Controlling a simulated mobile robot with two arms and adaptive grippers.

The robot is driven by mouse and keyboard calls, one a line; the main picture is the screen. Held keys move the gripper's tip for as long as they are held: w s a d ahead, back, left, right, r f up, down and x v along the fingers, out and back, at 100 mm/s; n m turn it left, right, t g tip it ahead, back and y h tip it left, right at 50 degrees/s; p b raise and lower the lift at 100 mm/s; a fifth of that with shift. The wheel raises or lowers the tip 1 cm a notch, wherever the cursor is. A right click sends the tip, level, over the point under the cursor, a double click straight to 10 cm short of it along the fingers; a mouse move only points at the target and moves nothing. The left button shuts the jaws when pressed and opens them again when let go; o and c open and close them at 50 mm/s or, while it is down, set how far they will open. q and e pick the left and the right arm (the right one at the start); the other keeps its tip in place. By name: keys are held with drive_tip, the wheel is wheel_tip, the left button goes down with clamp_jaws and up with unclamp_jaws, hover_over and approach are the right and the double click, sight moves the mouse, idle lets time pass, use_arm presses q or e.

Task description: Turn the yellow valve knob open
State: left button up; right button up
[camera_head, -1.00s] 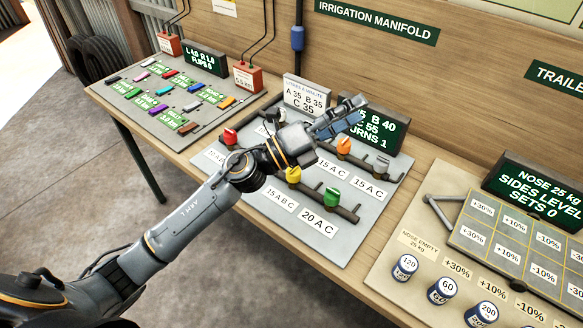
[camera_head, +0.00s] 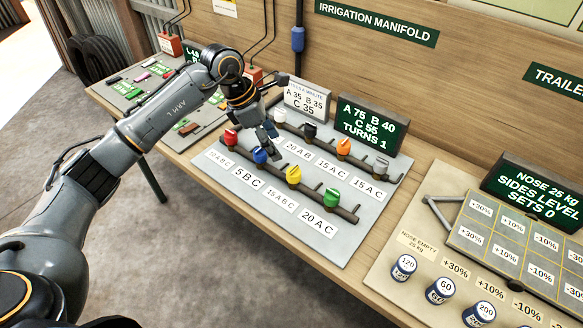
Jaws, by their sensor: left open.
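The yellow valve knob (camera_head: 293,174) sits on the front pipe of the irrigation manifold board (camera_head: 230,185), between the blue knob (camera_head: 260,155) and the green knob (camera_head: 331,197). Its label (camera_head: 282,200) reads 15 A B C. My left gripper (camera_head: 267,144) is open and points down, just behind the blue knob and up and left of the yellow knob. It appears empty and apart from the yellow knob. Whether it touches the blue knob I cannot tell. My right gripper is not in view.
A red knob (camera_head: 230,138) is at the left of the front pipe. Black (camera_head: 310,130), orange (camera_head: 343,147) and grey (camera_head: 381,161) knobs stand on the rear pipe. A dark display (camera_head: 371,124) reads A 75, B 40, C 55, turns 1. A white card (camera_head: 306,99) reads 35 each.

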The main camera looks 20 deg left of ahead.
sight(291, 170)
use_arm(q)
drive_tip(key=p+x, duration=0.2)
drive_tip(key=x, duration=0.9)
drive_tip(key=shift+w+d+f+p, duration=0.1)
drive_tip(key=shift+d+f+p, duration=0.2)
drive_tip(key=shift+p, duration=0.1)
drive_tip(key=shift+c, duration=0.2)
drive_tip(key=c, duration=1.1)
